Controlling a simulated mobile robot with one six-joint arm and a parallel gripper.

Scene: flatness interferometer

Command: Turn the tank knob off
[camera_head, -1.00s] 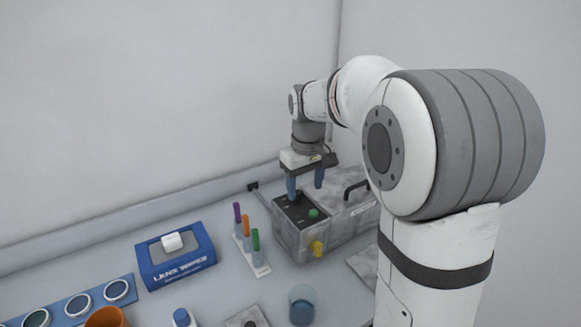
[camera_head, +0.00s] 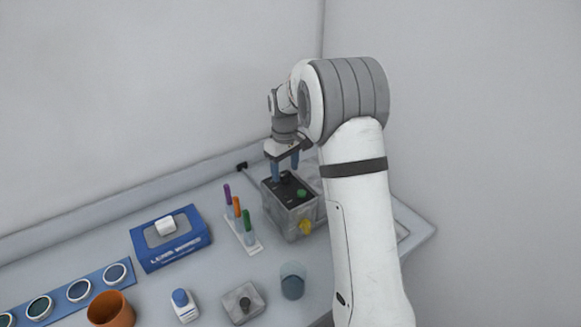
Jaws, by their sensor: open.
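The tank (camera_head: 281,218) is a grey box with a black panel on top, standing at the back right of the bench. A green button (camera_head: 301,194) sits on the panel, and a yellow tap (camera_head: 306,228) sticks out of the front. My gripper (camera_head: 285,173) points down over the back part of the panel with its two blue fingers apart. The dark knob is hard to make out against the black panel, near the fingertips. I cannot tell whether the fingers touch it. My arm hides the right part of the tank.
A rack with purple, orange and green tubes (camera_head: 247,238) stands just left of the tank. A blue lens wipes box (camera_head: 172,250) is further left. In front are a clear blue cup (camera_head: 292,281), a grey block (camera_head: 243,304), a small bottle (camera_head: 184,306) and an orange cup (camera_head: 110,310).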

